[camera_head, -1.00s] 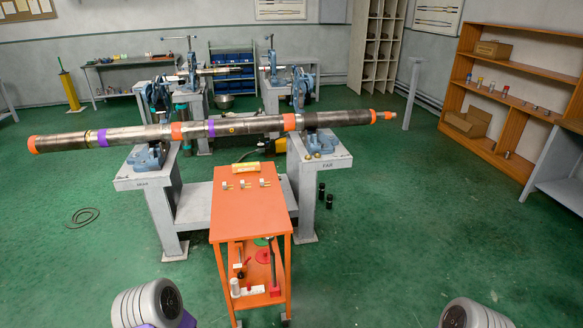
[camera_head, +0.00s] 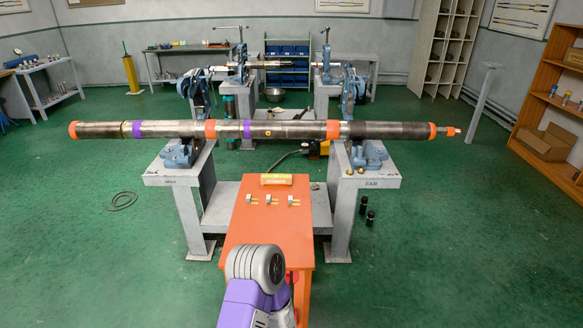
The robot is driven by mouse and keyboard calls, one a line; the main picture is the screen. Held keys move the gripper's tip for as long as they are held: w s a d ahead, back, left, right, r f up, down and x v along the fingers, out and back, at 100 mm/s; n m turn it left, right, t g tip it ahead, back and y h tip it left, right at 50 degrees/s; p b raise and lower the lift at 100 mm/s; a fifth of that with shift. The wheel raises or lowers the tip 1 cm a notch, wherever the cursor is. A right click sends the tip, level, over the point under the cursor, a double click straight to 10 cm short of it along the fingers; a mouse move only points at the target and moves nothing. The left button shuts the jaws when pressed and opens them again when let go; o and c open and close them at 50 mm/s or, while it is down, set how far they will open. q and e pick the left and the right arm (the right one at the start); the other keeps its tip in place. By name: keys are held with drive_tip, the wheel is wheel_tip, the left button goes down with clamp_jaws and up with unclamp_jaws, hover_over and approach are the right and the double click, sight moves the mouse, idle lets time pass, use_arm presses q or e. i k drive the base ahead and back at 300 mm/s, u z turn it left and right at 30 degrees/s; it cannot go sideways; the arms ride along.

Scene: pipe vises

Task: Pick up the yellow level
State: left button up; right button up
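The yellow level (camera_head: 276,180) lies across the far end of the orange cart's top (camera_head: 240,222). It looks like a short yellow bar, lying flat with nothing touching it from above. One of my arms, purple with a grey rounded joint, rises from the bottom middle over the near part of the cart. No gripper fingers show on it. Neither of my grippers can be seen in this view.
Several small metal fittings (camera_head: 271,200) sit on the cart in front of the level. A long pipe (camera_head: 285,130) rests in vises on two grey stands just behind the cart.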

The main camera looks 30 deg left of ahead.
sight(265, 177)
drive_tip(key=i, duration=3.35)
drive_tip(key=u, duration=4.2)
